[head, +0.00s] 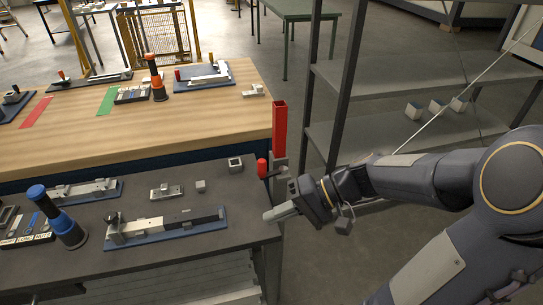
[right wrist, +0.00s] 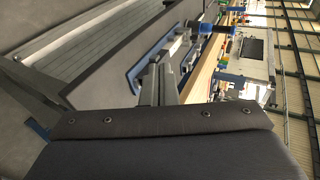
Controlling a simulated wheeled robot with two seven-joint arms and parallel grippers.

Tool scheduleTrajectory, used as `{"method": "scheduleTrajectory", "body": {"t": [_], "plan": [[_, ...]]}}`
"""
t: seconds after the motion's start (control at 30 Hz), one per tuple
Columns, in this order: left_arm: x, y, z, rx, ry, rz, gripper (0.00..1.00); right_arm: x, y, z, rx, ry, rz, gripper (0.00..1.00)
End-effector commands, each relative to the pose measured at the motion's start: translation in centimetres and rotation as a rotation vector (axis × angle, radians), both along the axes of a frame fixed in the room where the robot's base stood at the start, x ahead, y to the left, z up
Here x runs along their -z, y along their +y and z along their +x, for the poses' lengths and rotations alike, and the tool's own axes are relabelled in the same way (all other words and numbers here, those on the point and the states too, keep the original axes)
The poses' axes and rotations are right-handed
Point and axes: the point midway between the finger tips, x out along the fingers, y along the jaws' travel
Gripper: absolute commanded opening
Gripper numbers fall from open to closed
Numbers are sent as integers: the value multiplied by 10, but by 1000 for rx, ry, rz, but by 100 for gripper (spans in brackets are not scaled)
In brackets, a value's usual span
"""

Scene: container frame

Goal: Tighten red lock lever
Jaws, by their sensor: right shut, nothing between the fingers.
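A tall red upright piece (head: 279,128) stands on a grey post at the right edge of the dark workbench. A small red knob (head: 262,168) on a grey arm sits low beside it; I take this to be the red lock lever. My right gripper (head: 268,215) is shut and empty, just below the knob and apart from it, over the bench's right edge. In the right wrist view my shut fingers (right wrist: 160,80) point toward the bench, and I cannot make out the lever there. My left gripper is not in view.
A blue base with a long grey fixture (head: 165,228) lies on the dark bench, near a blue-topped cylinder (head: 57,215). A small grey block (head: 236,163) is near the knob. A wooden table (head: 210,115) stands behind; metal shelves (head: 400,75) stand at the right.

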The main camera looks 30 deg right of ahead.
Motion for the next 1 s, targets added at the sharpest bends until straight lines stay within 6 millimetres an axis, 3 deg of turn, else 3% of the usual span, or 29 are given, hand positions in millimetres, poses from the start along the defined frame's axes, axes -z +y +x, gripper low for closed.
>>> {"method": "scheduleTrajectory", "body": {"t": [0.1, 0.2, 0.3, 0.4, 0.53, 1.0], "plan": [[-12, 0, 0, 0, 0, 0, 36, -3, -49, 43, 170, -88, 228, 0], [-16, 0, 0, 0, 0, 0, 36, -1, -90, 65, 306, -186, 341, 0], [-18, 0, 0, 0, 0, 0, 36, 2, -120, 75, 403, -258, 397, 0], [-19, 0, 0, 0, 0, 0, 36, 4, -134, 79, 450, -294, 421, 0], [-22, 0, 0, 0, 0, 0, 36, 3, -129, 88, 456, -303, 424, 0], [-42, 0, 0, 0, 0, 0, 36, 3, -78, 147, 454, -299, 423, 0]]}}
